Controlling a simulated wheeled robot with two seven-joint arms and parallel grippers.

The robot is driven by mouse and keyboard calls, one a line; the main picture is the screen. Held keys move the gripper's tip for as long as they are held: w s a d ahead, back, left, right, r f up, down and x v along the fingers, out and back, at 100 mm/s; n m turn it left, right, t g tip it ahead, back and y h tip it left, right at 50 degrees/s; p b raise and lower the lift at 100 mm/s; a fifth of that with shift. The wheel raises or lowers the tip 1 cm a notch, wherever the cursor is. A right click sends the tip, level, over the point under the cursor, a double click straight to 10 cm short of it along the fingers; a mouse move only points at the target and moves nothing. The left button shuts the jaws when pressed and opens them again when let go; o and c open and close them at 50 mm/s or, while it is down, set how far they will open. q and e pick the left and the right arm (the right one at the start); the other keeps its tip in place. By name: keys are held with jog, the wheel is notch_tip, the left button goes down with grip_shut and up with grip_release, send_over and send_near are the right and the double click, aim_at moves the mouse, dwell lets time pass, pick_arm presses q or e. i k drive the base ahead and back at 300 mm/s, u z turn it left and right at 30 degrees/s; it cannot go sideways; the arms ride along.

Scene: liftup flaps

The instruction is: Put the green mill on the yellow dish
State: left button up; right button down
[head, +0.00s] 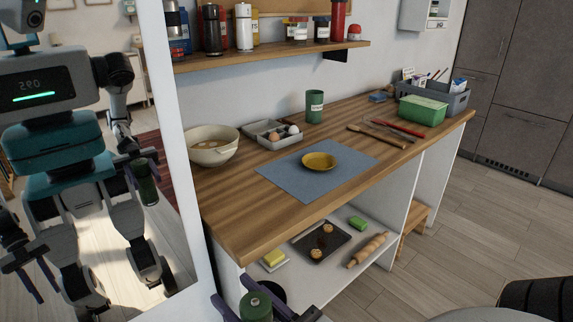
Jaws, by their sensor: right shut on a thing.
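The yellow dish (319,161) lies on a blue-grey mat (283,172) on the wooden counter, and nothing rests on it. My right gripper (257,306) is at the bottom edge of the head view, low in front of the counter. It is shut on the green mill (256,307), which shows from above with its dark top and is cut off by the frame. The mill is well below and apart from the dish. A mirror at the left reflects me and the held mill. My left gripper is not directly in view.
On the counter stand a cream bowl (211,150), a grey egg tray (268,142), a green cup (315,104), utensils (377,136) and a green box (422,112) by a grey caddy. A shelf (270,58) with jars hangs above. The mat around the dish is clear.

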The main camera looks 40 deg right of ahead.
aim_at(319, 164)
jog(key=u, duration=1.9)
jog(key=k, duration=1.7)
jog(key=z, duration=2)
jog(key=i, duration=0.15)
jog(key=z, duration=0.1)
